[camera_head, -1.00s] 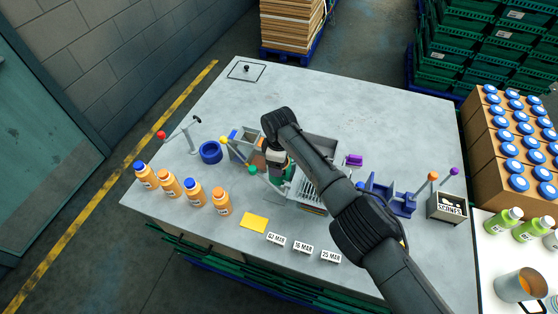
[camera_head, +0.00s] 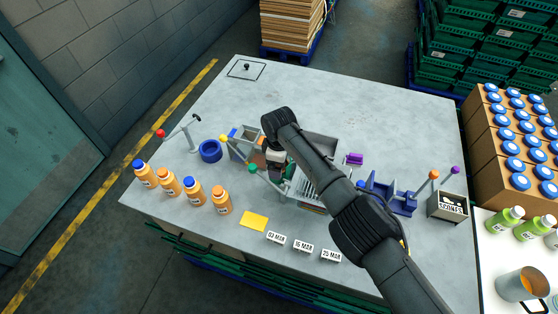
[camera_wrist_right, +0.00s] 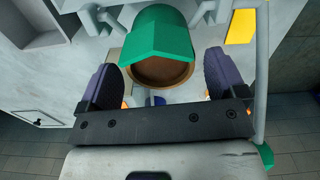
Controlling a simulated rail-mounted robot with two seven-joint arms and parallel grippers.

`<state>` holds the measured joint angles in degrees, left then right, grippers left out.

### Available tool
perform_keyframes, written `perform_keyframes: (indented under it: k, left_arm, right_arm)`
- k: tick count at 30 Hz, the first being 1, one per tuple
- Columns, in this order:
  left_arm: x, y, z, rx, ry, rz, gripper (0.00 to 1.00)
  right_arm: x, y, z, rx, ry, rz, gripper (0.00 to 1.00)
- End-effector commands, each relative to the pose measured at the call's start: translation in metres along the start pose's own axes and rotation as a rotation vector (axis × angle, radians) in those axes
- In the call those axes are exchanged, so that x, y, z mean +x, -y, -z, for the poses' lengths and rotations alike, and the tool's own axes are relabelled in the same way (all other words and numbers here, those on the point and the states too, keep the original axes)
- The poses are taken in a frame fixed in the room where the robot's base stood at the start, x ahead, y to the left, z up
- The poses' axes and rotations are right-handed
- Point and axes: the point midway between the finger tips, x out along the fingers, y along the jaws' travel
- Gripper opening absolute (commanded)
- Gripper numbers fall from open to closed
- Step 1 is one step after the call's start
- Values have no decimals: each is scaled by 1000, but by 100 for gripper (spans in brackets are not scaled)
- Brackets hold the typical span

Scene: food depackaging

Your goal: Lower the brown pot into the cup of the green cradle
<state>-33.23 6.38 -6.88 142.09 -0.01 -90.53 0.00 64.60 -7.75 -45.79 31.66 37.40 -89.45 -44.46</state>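In the right wrist view the brown pot (camera_wrist_right: 160,72) shows as a round brown shape between my right fingers. A bright green angular piece (camera_wrist_right: 160,35), which looks like part of the green cradle, covers the pot's upper part in the picture. My right gripper (camera_wrist_right: 163,68) has a dark purple finger on each side of the pot, with a narrow gap at each side; it looks open. In the head view my right gripper (camera_head: 277,165) is over the fixtures, and the green cradle (camera_head: 289,172) is mostly hidden. How deep the pot sits cannot be seen. My left gripper is out of view.
A grey slotted tray (camera_head: 308,187) stands close beside my right arm. A blue ring (camera_head: 210,151), orange bottles (camera_head: 194,190), a yellow card (camera_head: 254,221) and a blue fixture (camera_head: 388,196) are on the table. The table's back is largely clear.

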Motion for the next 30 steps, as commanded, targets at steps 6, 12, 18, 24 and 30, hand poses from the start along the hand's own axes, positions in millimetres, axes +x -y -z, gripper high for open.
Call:
perform_keyframes:
  k: [6, 12, 18, 24, 30]
  left_arm:
    - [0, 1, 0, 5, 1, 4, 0]
    - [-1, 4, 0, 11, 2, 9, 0]
    - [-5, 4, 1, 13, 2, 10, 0]
    - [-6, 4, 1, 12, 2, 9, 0]
    - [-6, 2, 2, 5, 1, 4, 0]
  right_arm:
    - [0, 0, 0, 0, 0, 0, 98]
    - [-6, 0, 0, 0, 0, 0, 98]
    - [-38, -1, 0, -1, -2, -2, 98]
    - [-78, -1, 0, -1, -1, -3, 98]
    - [-111, 0, 0, 1, -1, -2, 98]
